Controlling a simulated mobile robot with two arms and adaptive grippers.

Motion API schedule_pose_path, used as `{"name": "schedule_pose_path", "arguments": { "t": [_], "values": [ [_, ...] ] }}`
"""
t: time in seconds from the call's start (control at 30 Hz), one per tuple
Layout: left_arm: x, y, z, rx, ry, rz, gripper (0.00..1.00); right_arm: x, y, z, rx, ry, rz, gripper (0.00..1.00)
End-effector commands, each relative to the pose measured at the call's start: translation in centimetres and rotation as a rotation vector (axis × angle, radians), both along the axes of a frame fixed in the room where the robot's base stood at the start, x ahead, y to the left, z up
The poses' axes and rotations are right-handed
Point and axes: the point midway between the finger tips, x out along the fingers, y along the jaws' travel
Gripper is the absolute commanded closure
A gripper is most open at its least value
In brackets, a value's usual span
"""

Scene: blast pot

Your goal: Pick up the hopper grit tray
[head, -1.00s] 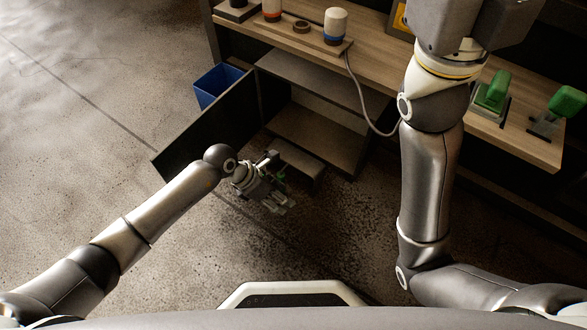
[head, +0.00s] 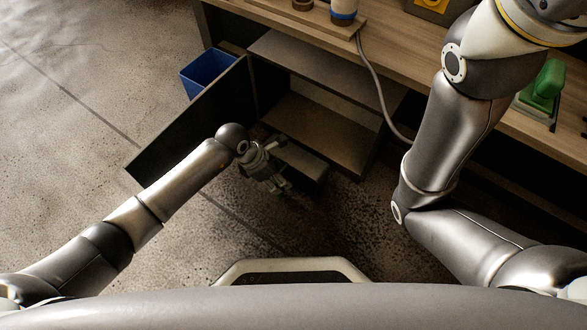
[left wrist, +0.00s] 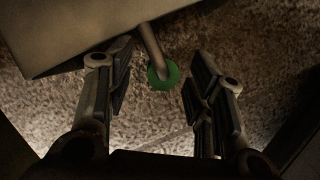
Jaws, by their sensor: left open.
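What looks like the grit tray (head: 303,162) is a low, flat grey-brown box. It juts out at floor level from the open cabinet under the bench. In the left wrist view, a flat grey-brown panel (left wrist: 75,25), probably the tray, fills the upper left. A thin metal rod with a round green end (left wrist: 163,76) sticks out from it. My left gripper (head: 280,187) is low in front of the tray. In the wrist view its open fingers (left wrist: 158,70) stand either side of the green end, with gaps on both sides. My right gripper is out of frame.
The dark cabinet door (head: 190,125) stands open to the left, beside my left forearm. A blue bin (head: 208,73) is behind it. A grey hose (head: 375,85) hangs from the wooden bench (head: 430,45). The concrete floor (head: 75,150) at left is clear.

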Motion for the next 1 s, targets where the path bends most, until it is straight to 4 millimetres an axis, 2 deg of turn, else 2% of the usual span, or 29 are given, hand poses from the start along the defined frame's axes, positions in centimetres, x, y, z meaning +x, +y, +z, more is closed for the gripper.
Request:
{"name": "schedule_pose_path", "arguments": {
  "t": [0.17,0.5,0.8,1.0],
  "values": [
    [0.0,-0.4,-1.2,-0.002,0.002,0.0,0.51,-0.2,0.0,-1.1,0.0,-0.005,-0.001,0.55],
    [0.4,-1.9,-4.6,-0.002,0.001,0.001,0.51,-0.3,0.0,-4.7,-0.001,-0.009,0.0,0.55],
    [0.4,-2.0,-4.6,0.0,0.0,0.001,0.51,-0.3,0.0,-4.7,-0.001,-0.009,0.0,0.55],
    [0.4,-2.0,-4.6,0.0,0.0,0.001,0.76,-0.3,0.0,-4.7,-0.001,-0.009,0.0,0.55]
  ]
}}
